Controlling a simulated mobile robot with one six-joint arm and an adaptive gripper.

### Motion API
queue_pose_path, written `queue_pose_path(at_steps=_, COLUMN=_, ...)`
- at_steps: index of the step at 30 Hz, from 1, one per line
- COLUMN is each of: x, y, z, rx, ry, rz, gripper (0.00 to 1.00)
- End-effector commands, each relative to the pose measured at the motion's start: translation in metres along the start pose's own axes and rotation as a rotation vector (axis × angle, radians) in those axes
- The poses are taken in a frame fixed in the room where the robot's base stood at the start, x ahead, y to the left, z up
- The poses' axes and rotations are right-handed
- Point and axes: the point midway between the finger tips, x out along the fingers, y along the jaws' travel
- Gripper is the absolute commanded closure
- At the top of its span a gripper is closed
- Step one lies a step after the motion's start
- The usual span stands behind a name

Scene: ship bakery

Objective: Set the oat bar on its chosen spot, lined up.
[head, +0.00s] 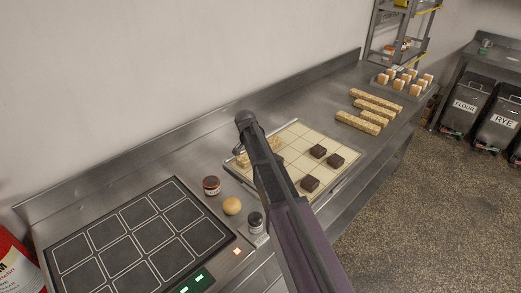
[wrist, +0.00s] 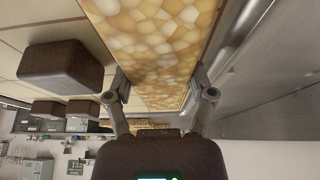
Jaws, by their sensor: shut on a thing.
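The oat bar (wrist: 150,40), pale gold and grainy, lies between the two fingers of my gripper (wrist: 161,88) in the wrist view. My gripper is shut on it. In the head view the bar (head: 243,159) shows at the far left part of the gridded cream tray (head: 296,130), partly hidden behind my arm, which also hides the fingers. In the wrist view the bar runs close alongside the tray's metal rim (wrist: 226,50). I cannot tell whether the bar touches the tray. No marked target spot stands out.
Dark brown blocks (head: 318,151) sit on the tray; one (wrist: 60,67) is left of the bar in the wrist view. Several oat bars (head: 362,122) lie to the right. A jar (head: 211,186), a bun (head: 232,206), a dark jar (head: 255,222) and a hob (head: 125,240) are left.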

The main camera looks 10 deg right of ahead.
Motion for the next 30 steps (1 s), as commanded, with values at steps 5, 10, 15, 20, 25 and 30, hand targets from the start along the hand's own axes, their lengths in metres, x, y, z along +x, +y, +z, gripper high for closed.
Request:
queue_pose_path(at_steps=5, x=0.003, y=0.000, z=0.001, rx=0.000, ry=0.000, rz=0.000, gripper=0.20)
queue_pose_path(at_steps=10, x=0.003, y=0.000, z=0.001, rx=0.001, ry=0.000, rz=0.000, gripper=0.00)
queue_pose_path(at_steps=15, x=0.003, y=0.000, z=0.001, rx=0.001, ry=0.000, rz=0.000, gripper=0.00)
queue_pose_path(at_steps=20, x=0.003, y=0.000, z=0.000, rx=0.001, ry=0.000, rz=0.000, gripper=0.00)
queue_pose_path(at_steps=25, x=0.000, y=0.001, z=-0.001, rx=0.001, ry=0.000, rz=0.000, gripper=0.00)
queue_pose_path(at_steps=30, x=-0.008, y=0.001, z=-0.002, rx=0.001, ry=0.000, rz=0.000, gripper=0.00)
